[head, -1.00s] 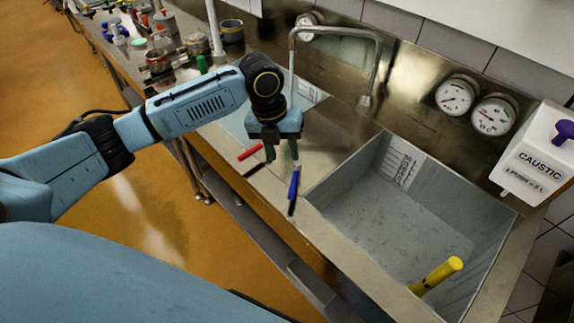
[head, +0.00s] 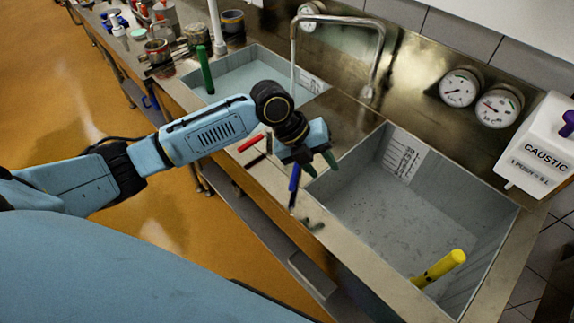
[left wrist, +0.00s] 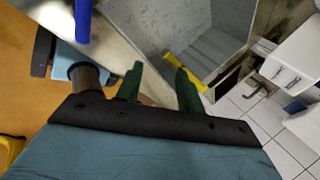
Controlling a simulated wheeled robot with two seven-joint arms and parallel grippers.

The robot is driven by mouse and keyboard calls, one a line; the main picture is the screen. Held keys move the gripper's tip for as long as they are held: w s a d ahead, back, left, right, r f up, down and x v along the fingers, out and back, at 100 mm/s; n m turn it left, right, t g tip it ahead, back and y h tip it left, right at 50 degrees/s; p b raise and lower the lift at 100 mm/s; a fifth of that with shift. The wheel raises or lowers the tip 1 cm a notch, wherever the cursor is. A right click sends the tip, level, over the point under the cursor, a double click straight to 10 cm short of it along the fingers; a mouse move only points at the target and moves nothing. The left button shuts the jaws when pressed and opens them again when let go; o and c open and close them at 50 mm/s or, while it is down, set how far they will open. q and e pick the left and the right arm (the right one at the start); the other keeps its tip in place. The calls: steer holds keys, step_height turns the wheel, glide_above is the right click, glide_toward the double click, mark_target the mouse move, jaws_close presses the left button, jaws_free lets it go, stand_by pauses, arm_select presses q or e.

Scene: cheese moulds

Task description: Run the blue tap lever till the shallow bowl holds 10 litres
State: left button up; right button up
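The blue tap lever (head: 295,178) is on the counter edge between two sunken basins. It also shows at the top of the left wrist view (left wrist: 82,20). The left basin (head: 243,62) holds pale water, and a thin stream from the tap (head: 293,60) falls into it. The right basin (head: 385,210) looks empty. I cannot tell by name which is the shallow bowl, nor read the level. My left gripper (head: 320,168) is open and empty, to the right of the blue lever and apart from it. Its green fingers (left wrist: 158,85) are spread.
A red lever (head: 250,143) lies left of the blue one. Dials (head: 460,88) and a caustic dispenser (head: 540,150) are on the wall. Pots (head: 158,52) stand at the far left.

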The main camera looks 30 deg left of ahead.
mark_target(293, 181)
arm_select(q)
steer(key=s+d+f+n+t+h+b, duration=0.1)
steer(key=d+f+n+t+h, duration=0.15)
steer(key=d+n+t, duration=0.3)
steer(key=s+d+f+n+t+h+b, duration=0.2)
steer(key=d+n+t+h, duration=0.15)
steer(key=d+n, duration=0.3)
steer(key=s+a+f+n+t+y, duration=0.1)
steer(key=a+n+t+y, duration=0.1)
steer(key=n, duration=0.1)
steer(key=s+a+n+t+y+b, duration=0.1)
steer(key=a+n+t+y, duration=0.1)
steer(key=n, duration=0.2)
steer(key=s+a+f+n+t+y, duration=0.1)
steer(key=a+n+t+y, duration=0.1)
steer(key=n+y, duration=0.1)
steer(key=shift+a+f+n+t+b, duration=0.2)
steer(key=shift+f+n+t+b, duration=0.15)
steer(key=shift+n, duration=0.35)
steer(key=s+a+f+n+y, duration=0.4)
steer(key=s+a+n+y, duration=0.3)
steer(key=a+n+y, duration=0.25)
steer(key=shift+m, duration=0.55)
steer(key=x, duration=0.8)
steer(key=d+b+x, duration=0.1)
steer(key=x, duration=0.4)
steer(key=shift+r, duration=0.1)
jaws_close()
